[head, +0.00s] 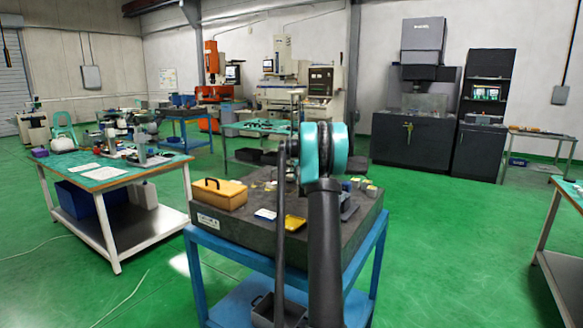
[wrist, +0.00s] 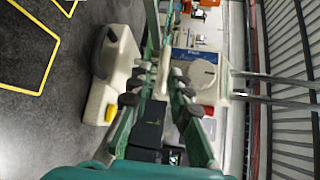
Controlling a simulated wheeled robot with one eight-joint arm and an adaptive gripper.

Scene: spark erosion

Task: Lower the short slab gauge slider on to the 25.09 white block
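In the head view a dark granite plate (head: 235,232) stands on a blue frame. Small blocks (head: 368,188) sit at its back right, some pale-topped; I cannot read their markings or tell which is 25.09. A dark grey item (head: 348,208) lies partly behind my arm; I cannot tell whether it belongs to the gauge. I cannot make out the short slab gauge slider. In the wrist view my gripper (wrist: 160,85) has its green fingers apart, with background showing between them. It faces across the room, not the plate. In the head view my arm hides it.
A yellow case with a black handle (head: 219,194), a blue-and-white card (head: 265,214) and a yellow tray (head: 295,223) lie on the plate. A green-topped bench (head: 110,175) is at left, another bench (head: 573,193) at the right edge. Green floor (head: 450,240) is open at right.

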